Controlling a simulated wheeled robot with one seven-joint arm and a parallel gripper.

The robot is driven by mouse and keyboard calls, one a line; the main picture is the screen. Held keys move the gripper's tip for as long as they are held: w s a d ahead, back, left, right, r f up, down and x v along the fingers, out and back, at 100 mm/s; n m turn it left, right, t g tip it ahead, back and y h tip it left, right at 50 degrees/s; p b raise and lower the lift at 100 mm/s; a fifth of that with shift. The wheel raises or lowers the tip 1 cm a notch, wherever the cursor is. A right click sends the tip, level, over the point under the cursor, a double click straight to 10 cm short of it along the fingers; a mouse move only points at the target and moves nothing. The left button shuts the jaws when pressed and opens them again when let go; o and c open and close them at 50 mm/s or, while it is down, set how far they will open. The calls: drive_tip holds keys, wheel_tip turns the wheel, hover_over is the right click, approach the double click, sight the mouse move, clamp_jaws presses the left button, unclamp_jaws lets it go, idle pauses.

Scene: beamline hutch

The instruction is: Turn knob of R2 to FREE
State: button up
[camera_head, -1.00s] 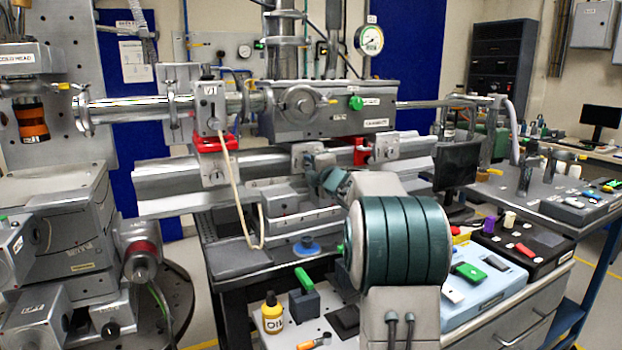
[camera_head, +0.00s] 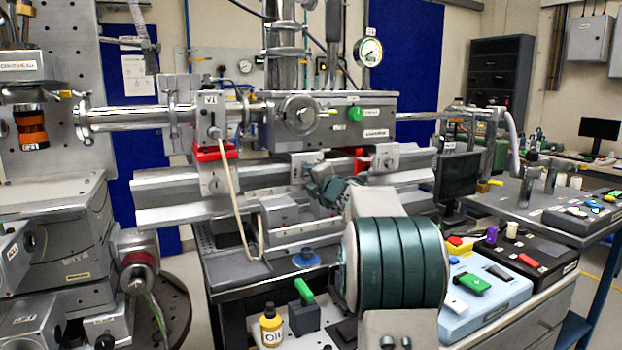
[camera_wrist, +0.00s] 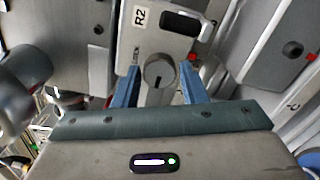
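In the wrist view, a pale block carries the label R2 (camera_wrist: 140,17) and a round grey knob (camera_wrist: 158,70). The knob has a short dark mark on its lower part in the picture. My gripper (camera_wrist: 160,76) is open, with one blue finger on each side of the knob and a visible gap on both sides. In the head view, my gripper (camera_head: 326,190) is at the rail's carriages, small and partly hidden by my arm; the R2 label cannot be read there.
In the wrist view, a black slot lies beside the R2 label and a red button (camera_wrist: 195,57) to the right. A hanging cable (camera_head: 233,195) is to the left.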

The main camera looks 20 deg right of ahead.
drive_tip(key=shift+o, duration=0.8)
drive_tip(key=s, duration=1.3)
drive_tip(key=shift+s+d, duration=0.25)
drive_tip(key=shift+s, duration=0.15)
drive_tip(key=shift+r, duration=0.1)
